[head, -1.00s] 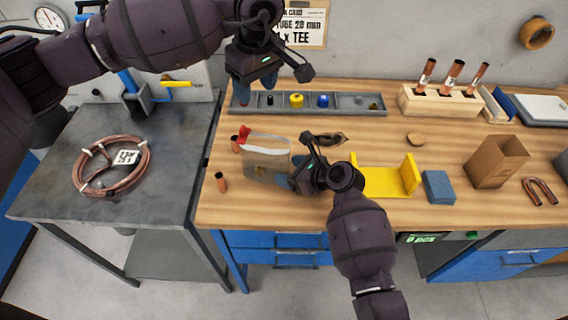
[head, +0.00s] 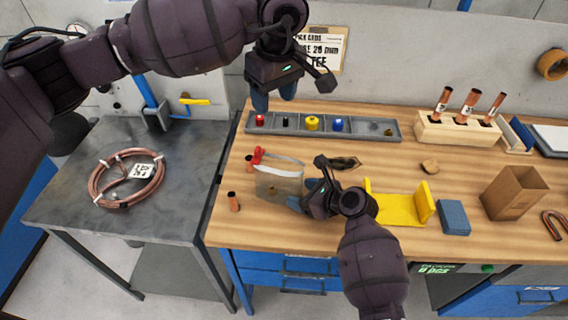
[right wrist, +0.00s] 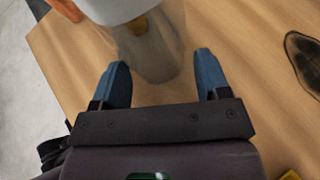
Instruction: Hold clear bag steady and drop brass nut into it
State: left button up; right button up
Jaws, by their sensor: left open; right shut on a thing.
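The clear bag (head: 283,184) stands upright on the wooden bench, with a pale rim and a red piece at its top left corner. My right gripper (head: 305,204) is shut on the bag's right side, low near the bench. In the right wrist view the bag (right wrist: 150,58) rises between and beyond the blue fingertips (right wrist: 160,70). A small brass-coloured thing (right wrist: 140,25) shows through the bag; it may be the brass nut, but its shape is unclear. My left gripper (head: 275,98) is open above the left end of the parts tray, with nothing visible between its fingers.
The grey parts tray (head: 362,131) holds red, black, yellow and blue pieces behind the bag. A yellow bracket (head: 397,208), blue block (head: 453,217) and brown paper bag (head: 515,192) are to the right.

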dwell(0.4)
jog(key=o, duration=0.8)
jog(key=v, duration=1.2)
jog(key=shift+s, duration=0.1)
